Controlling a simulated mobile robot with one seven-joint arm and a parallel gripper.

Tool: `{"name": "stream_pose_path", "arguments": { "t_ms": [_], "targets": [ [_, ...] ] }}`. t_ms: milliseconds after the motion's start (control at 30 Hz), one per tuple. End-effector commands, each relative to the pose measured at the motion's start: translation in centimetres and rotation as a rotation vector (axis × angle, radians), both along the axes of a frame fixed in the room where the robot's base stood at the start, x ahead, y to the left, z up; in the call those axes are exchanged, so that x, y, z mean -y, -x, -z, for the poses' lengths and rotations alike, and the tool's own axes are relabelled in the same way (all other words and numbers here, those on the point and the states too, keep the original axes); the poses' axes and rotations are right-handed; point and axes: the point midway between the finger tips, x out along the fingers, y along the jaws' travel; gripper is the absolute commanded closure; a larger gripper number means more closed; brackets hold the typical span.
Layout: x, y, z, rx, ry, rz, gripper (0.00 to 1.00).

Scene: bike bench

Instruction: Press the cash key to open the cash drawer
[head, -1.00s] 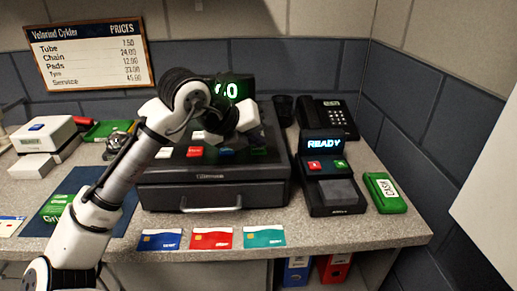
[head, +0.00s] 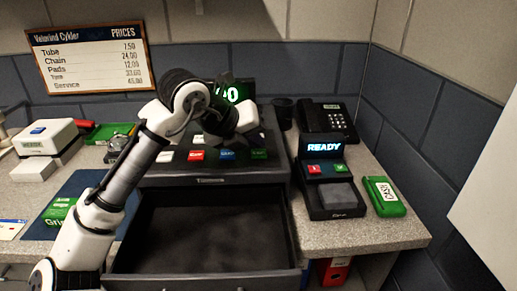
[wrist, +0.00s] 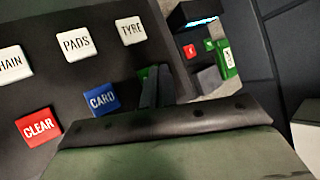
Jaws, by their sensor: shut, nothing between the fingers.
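The dark cash register has its cash drawer (head: 210,235) slid far out toward me; its inside looks empty. The green key (head: 258,153) sits at the right end of the register's lower key row, beside the blue CARD key (head: 227,155) and the red CLEAR key (head: 196,155). In the wrist view my gripper (wrist: 154,84) is shut and empty, right of the CARD key (wrist: 102,99). Its fingers hide most of the green key (wrist: 142,72), so its label and any contact cannot be made out.
The open drawer overhangs the counter's front edge. A blue mat (head: 72,190) lies at left.

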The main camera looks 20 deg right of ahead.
Motion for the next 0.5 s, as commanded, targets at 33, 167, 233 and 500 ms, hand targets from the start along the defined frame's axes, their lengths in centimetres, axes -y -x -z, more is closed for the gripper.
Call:
{"name": "stream_pose_path", "arguments": {
  "t_ms": [33,167,233,500],
  "targets": [
    [0.1,0.0,-0.2,0.0,0.0,0.002,1.0],
    [0.1,0.0,-0.1,0.001,0.0,0.002,1.0],
    [0.1,0.0,-0.1,0.001,0.0,0.002,1.0],
    [0.1,0.0,-1.8,0.001,0.0,0.002,1.0]
  ]
}}
